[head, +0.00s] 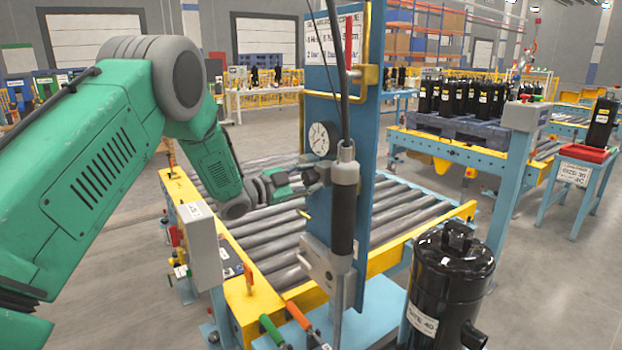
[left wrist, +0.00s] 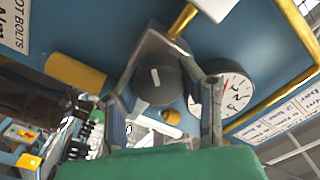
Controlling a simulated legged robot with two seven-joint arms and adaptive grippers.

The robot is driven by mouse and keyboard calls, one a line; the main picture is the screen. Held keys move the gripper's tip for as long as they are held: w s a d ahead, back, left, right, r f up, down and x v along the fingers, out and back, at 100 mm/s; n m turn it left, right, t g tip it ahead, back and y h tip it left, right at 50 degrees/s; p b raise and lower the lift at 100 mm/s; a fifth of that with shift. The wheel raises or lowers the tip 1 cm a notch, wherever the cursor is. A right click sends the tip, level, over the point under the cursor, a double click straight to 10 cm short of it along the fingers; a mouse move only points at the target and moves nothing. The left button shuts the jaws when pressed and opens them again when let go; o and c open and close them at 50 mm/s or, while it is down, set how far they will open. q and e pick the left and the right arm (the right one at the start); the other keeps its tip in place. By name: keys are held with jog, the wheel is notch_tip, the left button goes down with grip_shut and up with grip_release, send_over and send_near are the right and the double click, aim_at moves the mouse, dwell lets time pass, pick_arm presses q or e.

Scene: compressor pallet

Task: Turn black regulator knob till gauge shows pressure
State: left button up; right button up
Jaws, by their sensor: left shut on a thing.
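The black regulator knob (left wrist: 157,80) with a white mark shows in the left wrist view, in front of a blue panel. My left gripper (left wrist: 162,92) has its fingers on both sides of the knob and is shut on it. In the head view my left gripper (head: 306,180) reaches the blue column from the left, and the knob is hidden there. The round white pressure gauge (head: 322,138) is just above the gripper. It also shows in the left wrist view (left wrist: 236,92), right of the knob; its reading is too small to tell. My right gripper is not in view.
A dark hanging tool (head: 343,215) with cables is close right of my gripper. A roller conveyor (head: 265,225) lies behind. A black compressor (head: 448,285) stands at front right. Grey control box (head: 200,245) is lower left.

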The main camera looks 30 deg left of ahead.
pick_arm(q)
jog(key=o, duration=1.2)
jog(key=shift+s+a+f, duration=0.1)
jog(key=shift+f, duration=0.3)
jog(key=shift+c, duration=0.2)
jog(key=shift+a, duration=0.15)
jog(key=shift+a+r, duration=0.1)
jog(key=v, duration=1.1)
jog(key=shift+s+a, duration=0.2)
jog(key=shift+s, duration=0.1)
